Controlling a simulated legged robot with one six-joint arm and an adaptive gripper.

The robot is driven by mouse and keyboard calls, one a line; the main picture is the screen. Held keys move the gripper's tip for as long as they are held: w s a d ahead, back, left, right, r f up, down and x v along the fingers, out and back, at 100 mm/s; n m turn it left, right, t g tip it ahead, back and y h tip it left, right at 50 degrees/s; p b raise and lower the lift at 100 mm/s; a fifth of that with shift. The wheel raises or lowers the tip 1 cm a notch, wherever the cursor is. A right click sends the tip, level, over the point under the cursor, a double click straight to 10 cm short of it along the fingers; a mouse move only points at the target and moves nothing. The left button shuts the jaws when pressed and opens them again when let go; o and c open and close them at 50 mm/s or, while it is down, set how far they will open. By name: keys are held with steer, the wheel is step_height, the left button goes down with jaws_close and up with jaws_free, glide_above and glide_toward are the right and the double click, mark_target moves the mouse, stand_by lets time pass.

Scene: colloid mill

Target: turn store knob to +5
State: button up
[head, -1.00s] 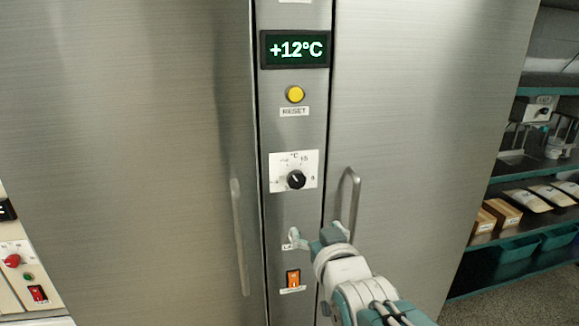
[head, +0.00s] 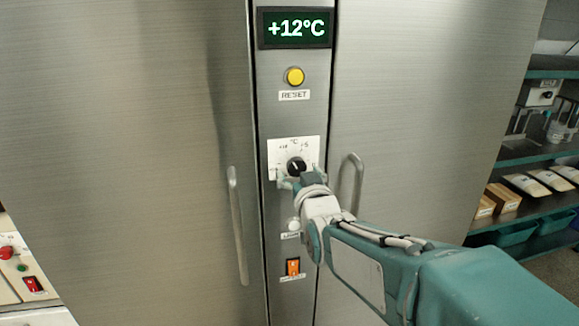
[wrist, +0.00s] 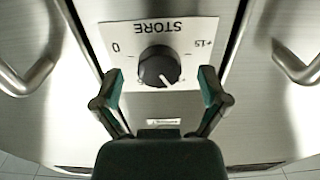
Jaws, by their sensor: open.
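The store knob (head: 296,166) is a round black dial with a white pointer line, on a white scale plate (head: 310,147) in the narrow steel panel between two doors. In the wrist view the knob (wrist: 159,66) shows upside down, with the plate (wrist: 190,30) reading STORE, 0 and +15. The pointer points at an angle between marks; its exact value is unclear. My gripper (head: 298,180) is open just in front of and below the knob. In the wrist view its two fingers (wrist: 160,84) stand apart on either side of the knob, with no contact visible. The display (head: 295,28) reads +12°C.
A yellow RESET button (head: 294,77) sits above the knob, and a lamp (head: 293,224) and an orange switch (head: 292,267) below. Door handles stand at left (head: 238,225) and right (head: 351,184). Shelves (head: 530,160) with boxes and bags are at far right.

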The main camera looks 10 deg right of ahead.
steer(key=shift+w, duration=1.1)
steer(key=c, duration=1.1)
steer(key=shift+c, duration=0.2)
steer(key=shift+m, duration=0.3)
steer(key=m, duration=0.5)
steer(key=shift+r, duration=0.1)
steer(key=m, duration=0.6)
steer(key=shift+a, duration=0.1)
